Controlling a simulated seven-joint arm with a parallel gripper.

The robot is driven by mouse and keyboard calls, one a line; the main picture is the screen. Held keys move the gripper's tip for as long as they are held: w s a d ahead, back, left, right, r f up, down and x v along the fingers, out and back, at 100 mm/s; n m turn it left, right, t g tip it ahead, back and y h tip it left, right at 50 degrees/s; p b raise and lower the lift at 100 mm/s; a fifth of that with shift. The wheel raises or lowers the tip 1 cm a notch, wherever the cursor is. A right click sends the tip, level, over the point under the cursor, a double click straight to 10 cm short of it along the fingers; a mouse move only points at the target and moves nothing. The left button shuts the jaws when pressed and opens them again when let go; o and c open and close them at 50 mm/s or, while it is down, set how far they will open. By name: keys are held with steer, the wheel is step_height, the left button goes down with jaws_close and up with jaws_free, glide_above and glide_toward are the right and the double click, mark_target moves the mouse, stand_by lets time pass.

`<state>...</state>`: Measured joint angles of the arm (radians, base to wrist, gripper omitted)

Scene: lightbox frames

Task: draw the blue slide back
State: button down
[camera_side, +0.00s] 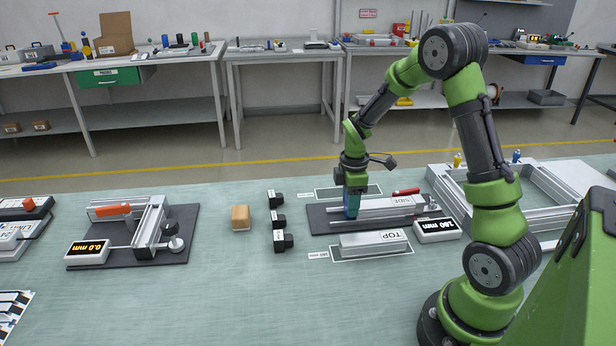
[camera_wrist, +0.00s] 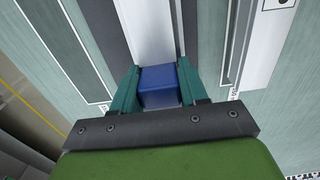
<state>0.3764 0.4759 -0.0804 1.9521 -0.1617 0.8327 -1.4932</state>
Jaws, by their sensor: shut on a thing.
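The blue slide (camera_wrist: 158,86) is a small blue block between my gripper's two teal fingers in the wrist view. My gripper (camera_wrist: 160,88) is shut on it, with a finger against each side. In the side view my gripper (camera_side: 352,205) points down at the left end of a silver rail marked SIDE (camera_side: 385,204). The rail lies on a dark base plate (camera_side: 318,222). The slide is mostly hidden by the fingers in the side view. A display reading 180 (camera_side: 437,230) stands at the plate's right end.
A silver bar marked TOP (camera_side: 374,243) lies in front of the rail. Several black blocks (camera_side: 279,220) stand to the left, with a tan block (camera_side: 240,217) beyond them. A red-handled tool (camera_side: 406,191) lies behind the rail. A silver frame (camera_side: 446,190) stands at right.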

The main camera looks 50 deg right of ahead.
steer(key=w+a, duration=0.6)
steer(key=shift+w+a, duration=0.3)
steer(key=c, duration=0.8)
jaws_free()
steer(key=shift+o, duration=0.6)
steer(key=shift+s+d, duration=0.1)
steer(key=shift+r, duration=0.1)
step_height(320, 180, up, 17)
